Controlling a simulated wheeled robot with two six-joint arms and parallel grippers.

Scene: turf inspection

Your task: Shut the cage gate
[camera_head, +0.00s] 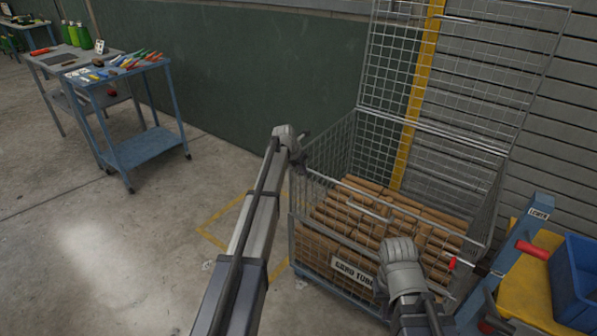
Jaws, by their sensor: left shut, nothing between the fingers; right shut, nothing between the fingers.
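The wire cage (291,226) stands right of centre, filled with brown card tubes (375,200). Its front carries a label reading "CARD TUBE" (352,271). A tall mesh panel (465,60) stands upright above the back of the cage, and the cage top is open. I cannot tell for certain which panel is the gate. My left gripper (304,136) is shut and empty, near the top of the cage's left side; contact is unclear. My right gripper (399,246) is shut and empty, in front of the cage's front side, hiding part of the front and label.
A blue trolley with tools (145,148) and a workbench (50,62) stand at the left. A blue bin (575,270) and a blue post (520,240) are close at the right. A dark green wall and grey slats are behind. The floor at left is clear.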

